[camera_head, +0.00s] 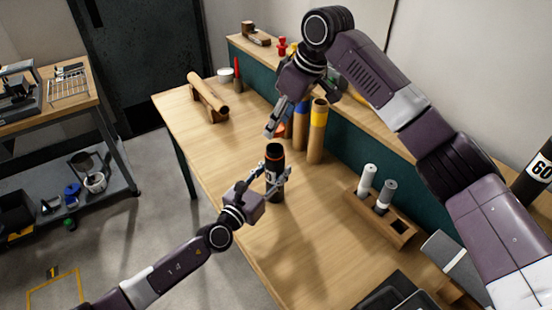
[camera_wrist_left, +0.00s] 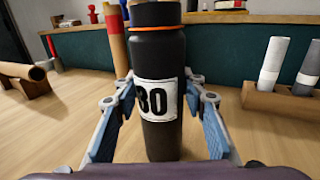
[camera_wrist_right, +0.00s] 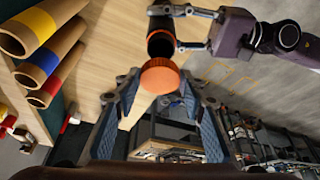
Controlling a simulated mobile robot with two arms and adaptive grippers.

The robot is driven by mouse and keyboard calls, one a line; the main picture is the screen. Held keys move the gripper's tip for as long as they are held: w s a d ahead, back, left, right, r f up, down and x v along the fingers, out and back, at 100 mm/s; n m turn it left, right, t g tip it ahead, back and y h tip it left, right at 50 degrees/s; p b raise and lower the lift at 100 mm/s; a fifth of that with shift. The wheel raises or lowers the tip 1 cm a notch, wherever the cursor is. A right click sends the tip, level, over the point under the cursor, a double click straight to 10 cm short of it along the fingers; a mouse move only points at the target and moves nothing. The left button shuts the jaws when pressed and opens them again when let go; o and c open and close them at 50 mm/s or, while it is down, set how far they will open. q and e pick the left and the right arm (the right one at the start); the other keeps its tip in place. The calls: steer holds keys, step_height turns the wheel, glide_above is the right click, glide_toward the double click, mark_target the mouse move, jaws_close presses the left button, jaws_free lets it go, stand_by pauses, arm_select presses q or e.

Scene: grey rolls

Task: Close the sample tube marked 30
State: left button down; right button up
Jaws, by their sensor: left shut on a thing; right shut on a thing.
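A black tube marked 30 (camera_head: 272,184) stands upright on the wooden table in the head view. Its dark mouth is open, with an orange ring near the top. My left gripper (camera_head: 265,180) is shut around its body; in the left wrist view the tube (camera_wrist_left: 158,100) fills the space between the fingers, its label facing me. My right gripper (camera_head: 277,122) is above the tube, shut on an orange cap (camera_wrist_right: 160,76). In the right wrist view the cap is between the fingertips, with the open tube (camera_wrist_right: 160,38) beyond it. Cap and tube look apart.
Cardboard rolls with blue and yellow bands (camera_head: 317,135) stand close behind the right gripper. A wooden rack (camera_head: 398,232) holds a white and a grey tube to the right. A roll on a wooden stand (camera_head: 207,97) lies at the far left. The table's near left is clear.

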steer(key=shift+f, duration=1.8)
steer(key=shift+f, duration=0.85)
steer(key=shift+f, duration=0.6)
